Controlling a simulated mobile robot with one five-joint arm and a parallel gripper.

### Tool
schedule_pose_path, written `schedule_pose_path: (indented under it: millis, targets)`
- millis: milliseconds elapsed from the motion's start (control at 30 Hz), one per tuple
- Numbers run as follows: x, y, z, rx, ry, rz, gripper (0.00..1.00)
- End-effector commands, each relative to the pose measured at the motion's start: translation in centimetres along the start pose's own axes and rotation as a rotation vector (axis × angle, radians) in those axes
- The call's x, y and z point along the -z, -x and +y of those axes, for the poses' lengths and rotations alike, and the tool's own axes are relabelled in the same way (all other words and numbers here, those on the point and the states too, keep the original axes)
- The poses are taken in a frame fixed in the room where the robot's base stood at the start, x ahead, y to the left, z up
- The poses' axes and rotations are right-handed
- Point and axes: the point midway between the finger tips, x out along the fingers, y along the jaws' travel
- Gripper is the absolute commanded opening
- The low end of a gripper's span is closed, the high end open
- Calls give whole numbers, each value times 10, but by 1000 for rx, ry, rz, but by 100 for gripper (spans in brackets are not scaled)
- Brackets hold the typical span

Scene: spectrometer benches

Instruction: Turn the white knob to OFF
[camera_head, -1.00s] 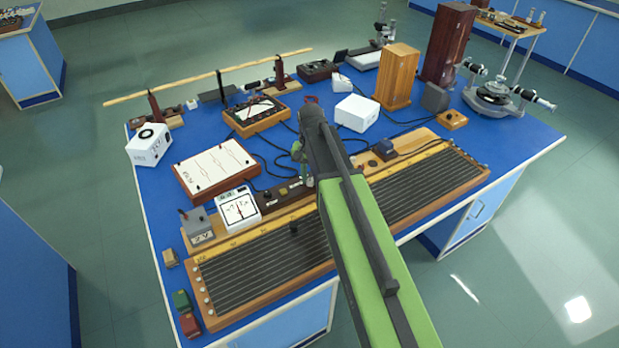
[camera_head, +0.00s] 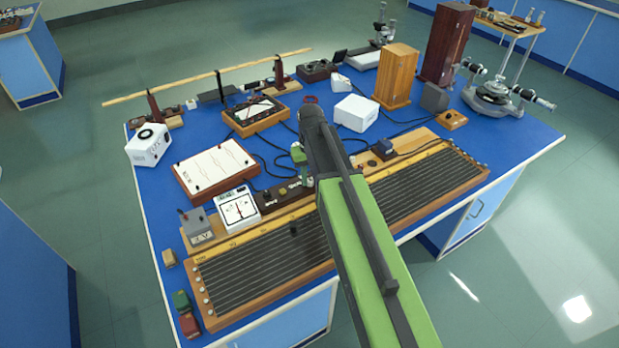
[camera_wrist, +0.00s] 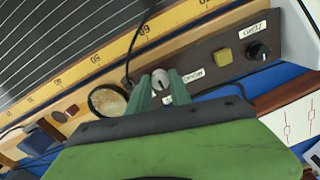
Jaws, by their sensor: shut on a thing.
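The white knob (camera_wrist: 161,83) shows in the wrist view on a dark panel, between the two green fingers of my gripper (camera_wrist: 161,92). My gripper is shut on it. Small white labels sit on the panel beside the knob, but I cannot read its setting. The dark panel (camera_head: 277,196) shows in the head view behind the long ruled board. In the head view my arm covers most of the gripper and hides the knob.
A black knob (camera_wrist: 260,51) and a yellow square button (camera_wrist: 223,56) sit on the same panel. A ruled wire board (camera_head: 265,265) lies in front. A white meter (camera_head: 239,209) and a white plotting board (camera_head: 214,168) stand left. A white box (camera_head: 356,113) stands behind my arm.

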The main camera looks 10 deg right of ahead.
Motion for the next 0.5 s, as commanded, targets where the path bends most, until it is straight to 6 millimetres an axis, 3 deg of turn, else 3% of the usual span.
schedule_pose_path:
  millis: [367,400,500]
  targets:
    - [0,0,0,0,2,-1,0]
    - [0,0,0,0,2,-1,30]
    - [0,0,0,0,2,0,43]
